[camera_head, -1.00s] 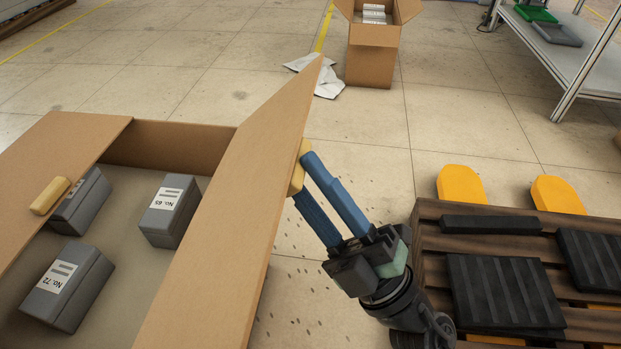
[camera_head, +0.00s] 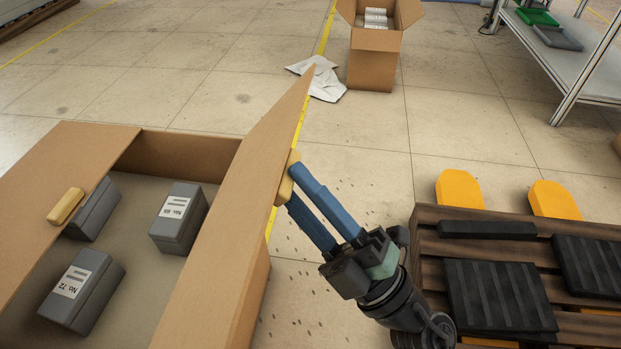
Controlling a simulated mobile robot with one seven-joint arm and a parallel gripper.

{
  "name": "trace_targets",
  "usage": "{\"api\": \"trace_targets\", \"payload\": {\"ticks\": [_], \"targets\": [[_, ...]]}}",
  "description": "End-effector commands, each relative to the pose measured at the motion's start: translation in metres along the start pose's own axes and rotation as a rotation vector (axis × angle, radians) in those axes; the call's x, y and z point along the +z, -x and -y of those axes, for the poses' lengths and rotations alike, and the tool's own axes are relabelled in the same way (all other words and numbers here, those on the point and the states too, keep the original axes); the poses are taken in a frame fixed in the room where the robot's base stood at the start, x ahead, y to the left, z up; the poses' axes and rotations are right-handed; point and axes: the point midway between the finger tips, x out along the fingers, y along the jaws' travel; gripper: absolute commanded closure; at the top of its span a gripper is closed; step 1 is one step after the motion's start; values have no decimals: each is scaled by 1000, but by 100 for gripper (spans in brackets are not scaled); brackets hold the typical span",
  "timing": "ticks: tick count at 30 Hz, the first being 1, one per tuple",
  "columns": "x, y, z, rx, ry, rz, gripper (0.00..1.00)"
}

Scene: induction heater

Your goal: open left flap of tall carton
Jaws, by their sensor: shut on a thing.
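The large brown carton (camera_head: 190,152) stands open at the lower left. Its flap on the right (camera_head: 232,222) is raised steeply, tilting up along that side. My gripper (camera_head: 297,190) has blue fingers and is shut on a yellow handle (camera_head: 285,178) on the outer face of this flap. The opposite flap (camera_head: 50,180) at the left lies nearly flat and bears another yellow handle (camera_head: 66,206). Grey labelled boxes sit inside, one marked No. 72 (camera_head: 82,290) and another (camera_head: 178,218) farther right. One more (camera_head: 95,208) is partly hidden by the left flap.
A pallet (camera_head: 430,232) with black slabs (camera_head: 500,295) and yellow blocks (camera_head: 460,190) is at the right. A smaller open carton (camera_head: 372,65) stands at the back, beside crumpled paper (camera_head: 322,82). A shelf (camera_head: 570,62) is at upper right. The middle floor is clear.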

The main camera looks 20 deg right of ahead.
Motion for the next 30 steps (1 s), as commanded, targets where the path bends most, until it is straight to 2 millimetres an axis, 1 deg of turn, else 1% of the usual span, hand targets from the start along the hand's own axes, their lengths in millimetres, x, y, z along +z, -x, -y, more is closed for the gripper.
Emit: {"api": "trace_targets", "payload": {"ticks": [1,6,9,21,22,24,26,30], "targets": [[-4,-10,-7,-16,4,-1,100],[-11,-26,-7,-37,11,-2,100],[-13,-32,-6,-35,10,-2,100],[-14,-34,-7,-28,11,-2,100],[-14,-34,-7,-28,12,-2,63],[-14,-34,-7,-28,13,-2,51],[-14,-34,-6,-30,13,-2,40],[-14,-33,-5,-32,13,-1,40]]}}
